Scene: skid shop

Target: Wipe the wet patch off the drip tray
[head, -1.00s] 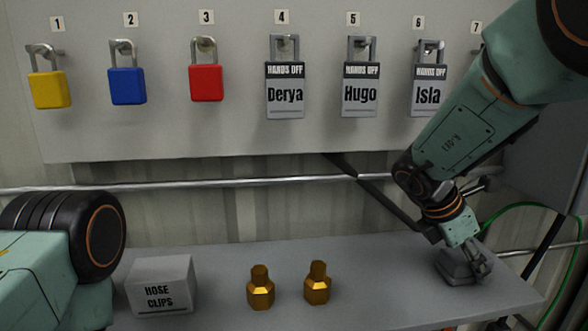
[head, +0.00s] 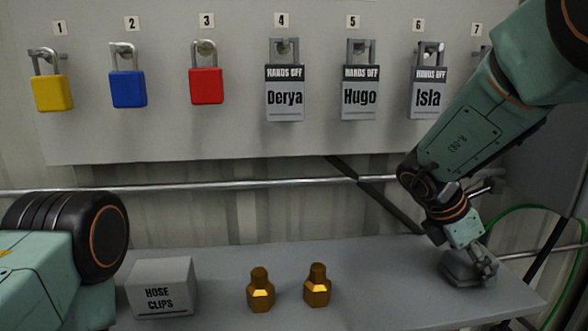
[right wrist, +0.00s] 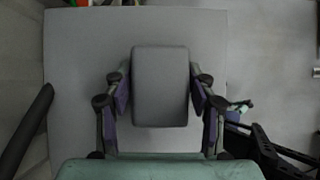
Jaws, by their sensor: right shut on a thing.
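My right gripper (head: 482,260) is at the right end of the grey bench top. It is shut on a grey block (head: 462,270) with rounded edges, which looks like a wiping pad. In the right wrist view the block (right wrist: 160,82) sits between the two fingers, which press on its left and right sides. The block is low, at the bench surface; I cannot tell how firmly it touches. I cannot make out a drip tray or a wet patch in either view. My left gripper is out of view; only part of my left arm shows at the lower left.
The bench top (head: 390,265) carries a grey box marked HOSE CLIPS (head: 160,288) and two brass fittings (head: 260,290) (head: 317,286). Padlocks hang on a numbered board (head: 240,140) behind. A green cable (head: 535,207) runs at the right. The bench between fittings and block is clear.

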